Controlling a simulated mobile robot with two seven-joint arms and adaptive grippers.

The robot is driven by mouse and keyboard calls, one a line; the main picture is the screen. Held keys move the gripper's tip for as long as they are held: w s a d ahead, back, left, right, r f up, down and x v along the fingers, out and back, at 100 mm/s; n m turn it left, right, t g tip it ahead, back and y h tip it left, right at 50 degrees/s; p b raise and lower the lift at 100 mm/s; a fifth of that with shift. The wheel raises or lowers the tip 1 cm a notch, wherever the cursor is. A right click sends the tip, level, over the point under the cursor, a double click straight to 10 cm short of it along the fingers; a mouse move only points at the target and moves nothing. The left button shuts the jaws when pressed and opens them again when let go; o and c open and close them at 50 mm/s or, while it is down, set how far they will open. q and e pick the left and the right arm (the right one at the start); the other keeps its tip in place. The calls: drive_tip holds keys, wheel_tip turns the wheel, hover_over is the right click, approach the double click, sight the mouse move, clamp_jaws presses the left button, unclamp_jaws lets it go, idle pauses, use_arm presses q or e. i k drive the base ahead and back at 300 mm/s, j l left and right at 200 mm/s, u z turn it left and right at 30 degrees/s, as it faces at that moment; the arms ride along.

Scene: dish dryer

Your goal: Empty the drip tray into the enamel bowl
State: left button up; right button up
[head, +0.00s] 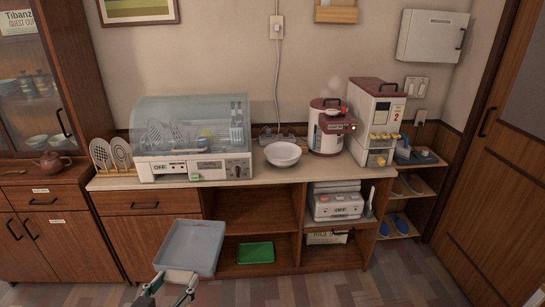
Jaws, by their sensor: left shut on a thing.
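The drip tray (192,247) is a shallow, light grey-blue rectangular tray. It is held in front of the cabinet, below counter height. My left gripper (175,281) is at the tray's near edge and shut on it. Whether the tray holds water cannot be told. The white enamel bowl (283,155) stands upright on the counter, right of the dish dryer (192,170), well above and to the right of the tray. The bowl's inside looks empty. My right gripper is not in view.
The wooden counter (238,178) also bears a red-topped water boiler (327,135) close right of the bowl and a rice dispenser (375,125) further right. A green tray (256,252) lies on the low shelf. The counter's front strip is clear before the bowl.

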sight(281, 154)
drive_tip(key=i+l+u, duration=0.45)
drive_tip(key=i+l, duration=0.3)
drive_tip(key=i+l+u, duration=0.5)
drive_tip(key=i+l, duration=0.15)
drive_tip(key=l, duration=0.35)
